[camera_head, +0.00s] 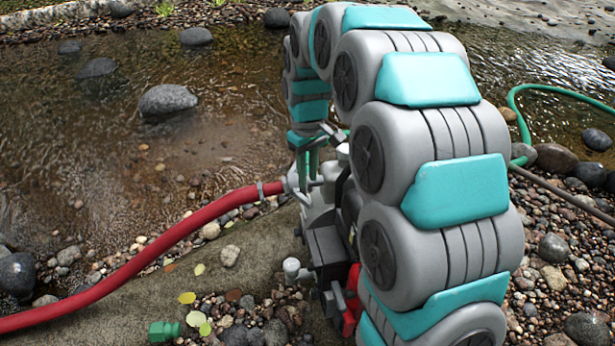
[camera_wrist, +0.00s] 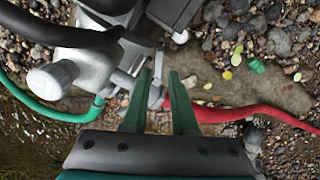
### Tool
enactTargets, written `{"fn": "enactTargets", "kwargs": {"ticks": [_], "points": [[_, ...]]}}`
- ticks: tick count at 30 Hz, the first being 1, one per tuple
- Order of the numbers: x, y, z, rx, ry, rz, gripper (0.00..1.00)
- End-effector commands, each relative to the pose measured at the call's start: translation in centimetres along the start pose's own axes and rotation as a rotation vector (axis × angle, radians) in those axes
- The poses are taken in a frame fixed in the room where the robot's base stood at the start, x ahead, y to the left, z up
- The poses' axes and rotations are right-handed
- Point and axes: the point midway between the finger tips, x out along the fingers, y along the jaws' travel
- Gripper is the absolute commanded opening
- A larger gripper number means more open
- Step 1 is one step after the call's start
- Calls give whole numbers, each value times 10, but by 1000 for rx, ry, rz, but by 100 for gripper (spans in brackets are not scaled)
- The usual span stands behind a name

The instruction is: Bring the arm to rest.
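My arm arches across the right of the head view, with its end over a grey pump (camera_head: 325,225). My gripper (camera_wrist: 158,75) points at the pump in the wrist view. Its two green fingers stand apart, and part of the pump's grey fittings (camera_wrist: 157,95) shows in the gap behind them. I see nothing clamped between the fingers. Whether a fingertip touches the pump cannot be told.
A red hose (camera_head: 150,252) runs left from the pump. A green hose (camera_head: 560,90) lies at the right and also joins the pump in the wrist view (camera_wrist: 60,115). A green fitting (camera_head: 164,331) lies on a flat rock (camera_head: 130,305). Gravel, boulders (camera_head: 167,100) and shallow water surround this.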

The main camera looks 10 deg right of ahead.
Motion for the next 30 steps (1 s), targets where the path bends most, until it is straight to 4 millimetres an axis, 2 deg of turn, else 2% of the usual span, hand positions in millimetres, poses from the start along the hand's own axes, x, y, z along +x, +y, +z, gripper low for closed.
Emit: {"fn": "enactTargets", "kwargs": {"ticks": [12, 17, 20, 30], "points": [[0, 0, 0, 1, 1, 0, 26], [-8, -8, 16, 22, -3, -3, 26], [-17, -19, 42, 55, -15, -9, 26], [-36, -71, 155, 209, -66, -24, 26]]}}
